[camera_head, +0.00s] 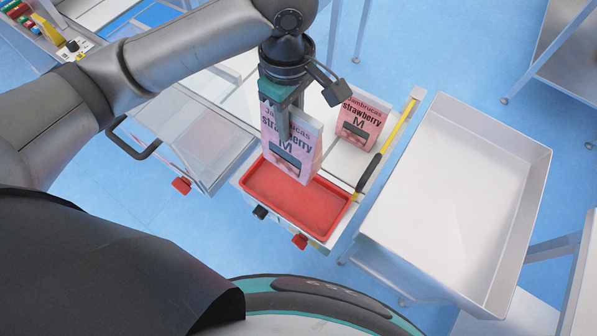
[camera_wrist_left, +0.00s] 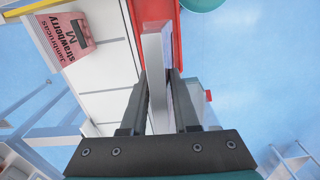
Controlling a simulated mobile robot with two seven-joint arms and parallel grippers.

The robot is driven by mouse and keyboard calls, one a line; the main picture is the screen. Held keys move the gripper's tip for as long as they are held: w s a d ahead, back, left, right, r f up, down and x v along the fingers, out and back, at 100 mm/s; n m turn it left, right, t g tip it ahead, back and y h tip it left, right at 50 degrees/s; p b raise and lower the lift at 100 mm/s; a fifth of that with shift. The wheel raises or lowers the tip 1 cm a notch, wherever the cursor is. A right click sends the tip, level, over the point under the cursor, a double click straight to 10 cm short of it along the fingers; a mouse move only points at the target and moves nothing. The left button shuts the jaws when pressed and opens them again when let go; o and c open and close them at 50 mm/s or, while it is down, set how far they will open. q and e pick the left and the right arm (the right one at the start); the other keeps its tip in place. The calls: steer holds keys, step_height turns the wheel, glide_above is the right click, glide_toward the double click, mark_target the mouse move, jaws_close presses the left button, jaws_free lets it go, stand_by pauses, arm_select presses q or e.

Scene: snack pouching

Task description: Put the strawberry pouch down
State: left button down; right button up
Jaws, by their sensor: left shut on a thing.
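My left gripper (camera_head: 288,112) is shut on a pink strawberry pouch (camera_head: 290,160), held upright. In the head view the pouch overlaps the far part of a red tray (camera_head: 262,206); I cannot tell whether it touches the tray. The held pouch (camera_wrist_left: 158,70) shows edge-on between the fingers of the left gripper (camera_wrist_left: 158,85) in the left wrist view, with the red tray beside it. A second strawberry pouch (camera_head: 358,124) stands on the white surface behind and to the right of the tray; it also shows in the left wrist view (camera_wrist_left: 64,45). My right gripper is not seen.
A yellow and black handle bar (camera_head: 384,148) runs along the right side of the tray's station. A large white bin (camera_head: 455,195) stands to the right. A clear-lidded unit (camera_head: 205,150) with a black handle is on the left. The red tray looks otherwise empty.

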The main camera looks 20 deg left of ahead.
mark_target(293, 143)
arm_select(q)
steer(key=shift+w+d+r, duration=0.1)
steer(key=shift+w+r, duration=0.1)
steer(key=shift+r, duration=0.1)
steer(key=shift+n, duration=0.3)
step_height(293, 143, down, 15)
steer(key=b, duration=0.3)
steer(key=shift+r, duration=0.15)
step_height(293, 143, down, 5)
steer(key=shift+f+b, duration=0.1)
steer(key=shift+b, duration=0.35)
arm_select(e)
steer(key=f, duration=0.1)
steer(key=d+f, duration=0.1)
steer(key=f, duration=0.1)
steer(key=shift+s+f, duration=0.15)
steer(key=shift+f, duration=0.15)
arm_select(q)
steer(key=c, duration=0.7)
jaws_free()
steer(key=shift+o, duration=0.2)
step_height(293, 143, up, 12)
steer(key=shift+r+p, duration=0.1)
steer(key=shift+p, duration=1.15)
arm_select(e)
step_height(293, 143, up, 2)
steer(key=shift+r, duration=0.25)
